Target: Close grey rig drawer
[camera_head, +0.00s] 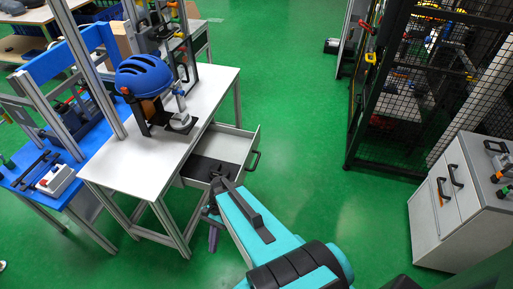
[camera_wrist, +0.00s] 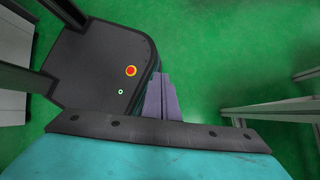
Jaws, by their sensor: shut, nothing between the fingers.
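The grey rig drawer (camera_head: 232,149) is pulled out from under the white-topped table (camera_head: 205,105) in the head view. Its black handle (camera_head: 254,160) is on the front face, at the right. A dark patch shows inside the drawer, and my arm covers part of its near side. My gripper (camera_head: 213,241) has purple fingers and hangs below the near side of the drawer, apart from the handle. In the wrist view my gripper (camera_wrist: 162,97) is shut and empty, with green floor beyond it. The drawer cannot be made out in the wrist view.
A blue helmet (camera_head: 144,76) on a rig stands on the table. A blue bench (camera_head: 75,150) adjoins it on the left. A grey cabinet (camera_head: 465,200) stands at the right, below a black mesh cage (camera_head: 415,90). Green floor is clear between drawer and cabinet.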

